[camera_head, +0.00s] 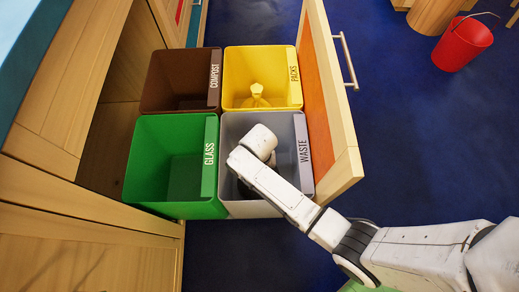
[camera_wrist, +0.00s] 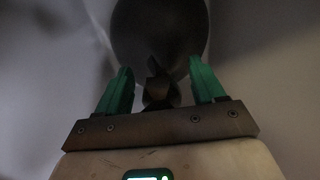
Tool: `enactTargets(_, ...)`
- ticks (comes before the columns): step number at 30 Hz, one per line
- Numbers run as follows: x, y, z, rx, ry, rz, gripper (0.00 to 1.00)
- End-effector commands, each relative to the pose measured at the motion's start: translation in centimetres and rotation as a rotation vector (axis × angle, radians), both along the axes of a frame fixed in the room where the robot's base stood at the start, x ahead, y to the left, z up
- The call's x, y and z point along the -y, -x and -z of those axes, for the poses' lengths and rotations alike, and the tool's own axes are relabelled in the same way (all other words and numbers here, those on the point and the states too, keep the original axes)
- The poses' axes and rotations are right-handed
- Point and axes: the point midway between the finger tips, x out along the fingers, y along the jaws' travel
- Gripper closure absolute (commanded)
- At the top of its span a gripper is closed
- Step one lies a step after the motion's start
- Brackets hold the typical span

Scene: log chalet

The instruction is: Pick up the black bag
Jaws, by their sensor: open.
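The black bag (camera_wrist: 160,32) is a dark round shape in the wrist view, with a tied knot on its near side. My gripper (camera_wrist: 160,82) has its two green fingers spread apart, one on each side of the knot. The knot lies between the fingers, and I cannot tell whether either finger touches it. In the head view my arm reaches down into the grey WASTE bin (camera_head: 232,128). My fingers are hidden there behind the arm and wrist, and the bag is mostly hidden too.
The green GLASS bin (camera_head: 150,155) is left of the grey one. The brown COMPOST bin (camera_head: 160,75) and yellow PACKS bin (camera_head: 240,65), holding a yellow bag (camera_head: 256,98), stand behind. The drawer front (camera_head: 325,90) borders the right. A red bucket (camera_head: 462,45) stands on open blue floor.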

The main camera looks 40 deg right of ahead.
Motion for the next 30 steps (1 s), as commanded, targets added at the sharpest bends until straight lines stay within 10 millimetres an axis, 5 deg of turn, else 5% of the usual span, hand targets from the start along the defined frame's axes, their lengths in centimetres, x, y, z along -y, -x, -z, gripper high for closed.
enactTargets(4, -0.01, -0.02, -0.13, 0.000, 0.000, 0.000, 0.34)
enactTargets(24, -0.01, 0.01, -0.12, 0.000, 0.000, 0.000, 0.98)
enactTargets(30, 0.00, 0.01, -0.12, 0.000, 0.000, 0.000, 1.00)
